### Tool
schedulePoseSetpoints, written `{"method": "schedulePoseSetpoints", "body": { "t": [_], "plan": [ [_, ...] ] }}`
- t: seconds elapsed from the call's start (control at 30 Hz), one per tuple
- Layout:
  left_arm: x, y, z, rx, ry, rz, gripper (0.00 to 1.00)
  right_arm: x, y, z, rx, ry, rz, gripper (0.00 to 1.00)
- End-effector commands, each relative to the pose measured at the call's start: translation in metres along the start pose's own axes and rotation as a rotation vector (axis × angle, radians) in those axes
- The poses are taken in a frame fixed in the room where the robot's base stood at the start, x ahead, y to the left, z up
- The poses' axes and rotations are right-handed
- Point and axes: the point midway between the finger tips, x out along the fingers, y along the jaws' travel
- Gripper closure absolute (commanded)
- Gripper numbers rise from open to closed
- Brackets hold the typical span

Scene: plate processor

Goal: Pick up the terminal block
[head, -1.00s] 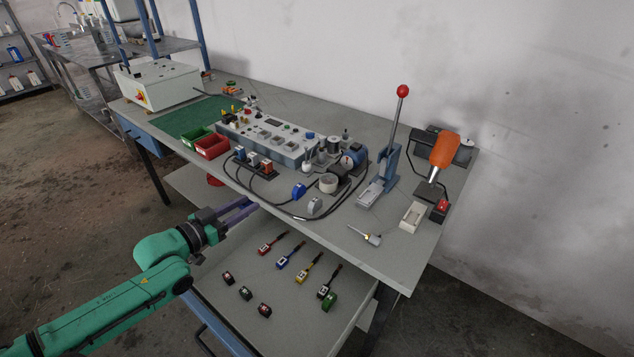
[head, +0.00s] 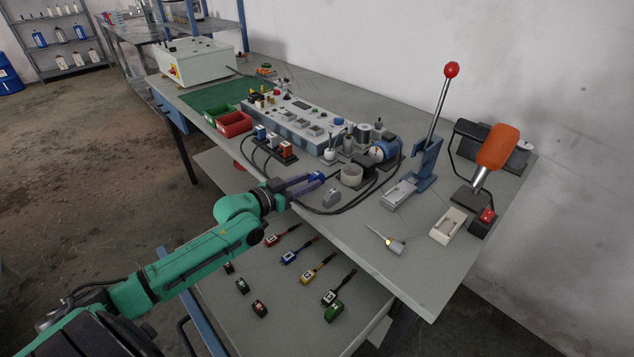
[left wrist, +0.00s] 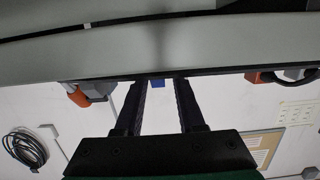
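A small blue block (head: 316,176), which looks like the terminal block, is on the bench top near its front edge. A similar grey block (head: 331,197) stands just to its right. My left gripper (head: 309,181) reaches over the front edge with its dark fingers apart at the blue block. In the left wrist view the fingers (left wrist: 158,84) are spread, and a bit of the blue block (left wrist: 157,87) shows between their tips. Most of the block is hidden there, and I cannot tell whether a finger touches it. My right gripper is not in view.
A lever press (head: 425,165) and a screwdriver-like tool (head: 388,241) are to the right. Coloured tools lie on the lower shelf (head: 230,318). Red (head: 233,128) and green bins stand left.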

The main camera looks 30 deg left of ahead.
Motion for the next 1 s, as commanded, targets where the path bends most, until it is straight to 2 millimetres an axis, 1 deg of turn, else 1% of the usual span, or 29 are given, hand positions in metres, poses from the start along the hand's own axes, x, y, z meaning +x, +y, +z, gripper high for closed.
{"method": "schedulePoseSetpoints", "body": {
  "t": [0.03,0.17,0.27,0.33,0.43,0.53,0.67,0.7,0.8,1.0],
  "plan": [
    [0.007,0.0,-0.001,0.0,0.003,-0.001,0.62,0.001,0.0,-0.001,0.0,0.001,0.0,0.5],
    [0.018,0.001,-0.001,-0.002,0.002,0.001,0.62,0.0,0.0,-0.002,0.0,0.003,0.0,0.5],
    [0.033,0.002,-0.002,-0.002,0.003,0.001,0.62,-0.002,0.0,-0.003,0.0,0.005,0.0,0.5],
    [0.046,0.004,-0.003,-0.002,0.004,0.001,0.62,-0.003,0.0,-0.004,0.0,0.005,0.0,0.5],
    [0.061,0.003,0.0,0.0,0.002,0.0,0.62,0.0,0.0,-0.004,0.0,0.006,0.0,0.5],
    [0.066,0.003,0.0,0.0,0.0,0.001,0.62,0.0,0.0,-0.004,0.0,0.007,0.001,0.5],
    [0.066,0.003,0.001,0.0,-0.001,0.001,0.62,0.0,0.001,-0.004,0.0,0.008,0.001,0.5],
    [0.066,0.003,0.001,0.001,-0.001,0.001,0.66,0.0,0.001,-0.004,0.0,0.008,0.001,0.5],
    [0.065,0.003,0.001,0.0,-0.001,0.001,1.0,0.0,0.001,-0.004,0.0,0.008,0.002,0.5],
    [0.065,0.003,0.001,0.001,-0.001,0.001,1.0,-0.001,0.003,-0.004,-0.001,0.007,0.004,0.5]
  ]
}}
